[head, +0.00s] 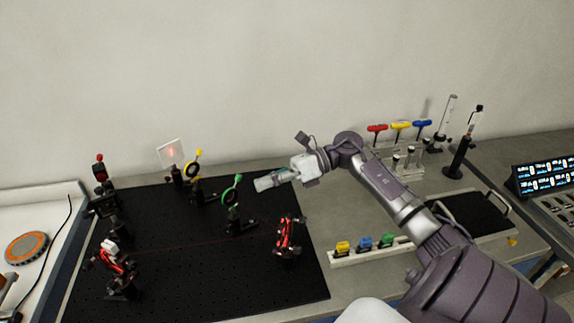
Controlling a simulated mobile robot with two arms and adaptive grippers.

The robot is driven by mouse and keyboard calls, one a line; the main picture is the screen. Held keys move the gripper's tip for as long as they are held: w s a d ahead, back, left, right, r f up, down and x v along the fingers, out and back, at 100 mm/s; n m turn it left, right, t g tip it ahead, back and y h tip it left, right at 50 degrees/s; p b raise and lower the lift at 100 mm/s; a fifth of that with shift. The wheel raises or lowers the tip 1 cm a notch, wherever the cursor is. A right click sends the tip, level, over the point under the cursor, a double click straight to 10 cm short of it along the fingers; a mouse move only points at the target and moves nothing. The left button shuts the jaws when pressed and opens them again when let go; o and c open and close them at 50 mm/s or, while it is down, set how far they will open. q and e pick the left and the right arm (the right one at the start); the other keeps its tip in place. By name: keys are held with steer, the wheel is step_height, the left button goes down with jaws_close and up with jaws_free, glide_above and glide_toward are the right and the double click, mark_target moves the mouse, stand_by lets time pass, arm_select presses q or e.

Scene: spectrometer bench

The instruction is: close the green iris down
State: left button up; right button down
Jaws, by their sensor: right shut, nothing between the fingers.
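The green iris (231,190) is a green ring on a black post, standing on the black breadboard (180,270) in the head view. Its lever setting is too small to tell. My right gripper (258,184) is shut and empty, a little to the right of the green iris and apart from it. The yellow iris (194,165) stands behind and to the left of the green one. My left gripper is not in view.
A red-and-black mount (287,236) stands to the right of the green iris, another (115,262) at the left. A white card (171,153) with a red spot stands behind. A rack (374,250) with coloured pieces and a black tray (470,215) lie at the right.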

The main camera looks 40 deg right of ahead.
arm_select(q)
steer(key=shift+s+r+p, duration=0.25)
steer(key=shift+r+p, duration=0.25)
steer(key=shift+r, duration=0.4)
arm_select(e)
steer(key=shift+w+a+r, duration=0.65)
steer(key=shift+w+a, duration=0.1)
steer(key=shift+w, duration=0.15)
arm_select(q)
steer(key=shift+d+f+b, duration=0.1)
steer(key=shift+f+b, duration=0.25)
steer(key=shift+b, duration=0.05)
arm_select(e)
steer(key=shift+a+r+h, duration=0.15)
steer(key=shift+r+h, duration=0.15)
steer(key=shift+h, duration=0.2)
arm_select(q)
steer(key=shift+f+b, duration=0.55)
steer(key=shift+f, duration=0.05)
arm_select(e)
steer(key=a+r+n+h, duration=0.3)
steer(key=a+h, duration=0.3)
steer(key=h, duration=0.5)
steer(key=shift+s+a+n+g, duration=0.3)
steer(key=shift+a+n, duration=0.05)
steer(key=shift+n, duration=0.25)
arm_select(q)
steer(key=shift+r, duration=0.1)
arm_select(e)
steer(key=shift+d, duration=0.1)
